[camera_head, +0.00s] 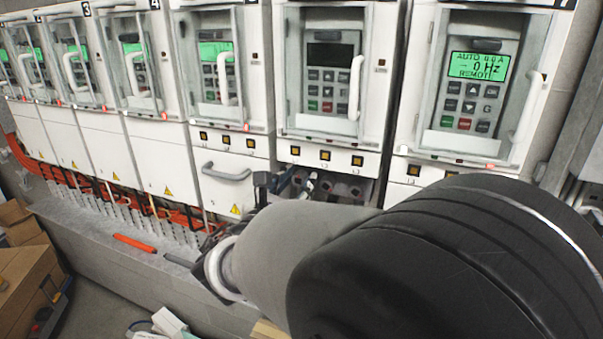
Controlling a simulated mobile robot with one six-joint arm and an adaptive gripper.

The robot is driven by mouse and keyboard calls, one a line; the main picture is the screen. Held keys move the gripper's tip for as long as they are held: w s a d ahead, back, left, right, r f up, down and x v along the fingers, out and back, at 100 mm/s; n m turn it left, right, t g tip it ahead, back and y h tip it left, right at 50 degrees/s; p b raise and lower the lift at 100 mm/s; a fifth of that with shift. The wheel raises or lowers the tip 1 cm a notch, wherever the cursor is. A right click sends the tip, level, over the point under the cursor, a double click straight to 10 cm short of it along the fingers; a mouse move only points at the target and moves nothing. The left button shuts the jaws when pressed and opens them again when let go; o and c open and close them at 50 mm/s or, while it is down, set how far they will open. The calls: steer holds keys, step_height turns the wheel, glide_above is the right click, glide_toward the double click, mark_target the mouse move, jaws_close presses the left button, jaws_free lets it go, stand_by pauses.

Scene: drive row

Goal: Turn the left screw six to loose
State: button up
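The sixth drive in the row (322,85) has a dark screen, and its lower bay (352,178) is uncovered. Dark round terminals (338,188) with reddish centres show inside the bay. The left screw cannot be made out; the left part of the bay is behind the end of my arm. My gripper (275,184) is a small dark shape at the bay's left edge. My own wrist and forearm hide most of it. I cannot tell whether its fingers are open or shut, whether it holds a tool, or whether it touches a screw.
The drives to the left have closed lower covers, one with a grey handle (226,174). The rightmost drive (470,80) has a lit green display. An orange-handled tool (134,243) lies on the grey ledge (105,243). Cardboard boxes (25,285) stand at lower left.

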steer(key=v, duration=1.1)
steer(key=shift+s, duration=0.25)
steer(key=shift+r, duration=0.1)
steer(key=s+d+f+m+g+h+b, duration=0.1)
steer(key=s+d+f+m+g, duration=0.25)
steer(key=d, duration=0.45)
steer(key=s+d+f+m+g+h+b, duration=0.1)
steer(key=s+d+f+m+g, duration=0.2)
steer(key=d+m, duration=0.3)
steer(key=s+d+f+m+g+h+b, duration=0.1)
steer(key=s+d+f+m+g, duration=0.25)
steer(key=d, duration=0.55)
steer(key=s+d+f+m+g+y+b, duration=0.2)
steer(key=s+d+f+m+g+y, duration=0.1)
steer(key=s+f+m, duration=0.3)
steer(key=s+a+f+m+y+b, duration=0.2)
steer(key=s+a+m+y, duration=0.3)
steer(key=m, duration=0.5)
steer(key=shift+s+a+m+t+y, duration=0.2)
steer(key=shift+s+m+t+y, duration=0.15)
steer(key=shift+s+y, duration=0.4)
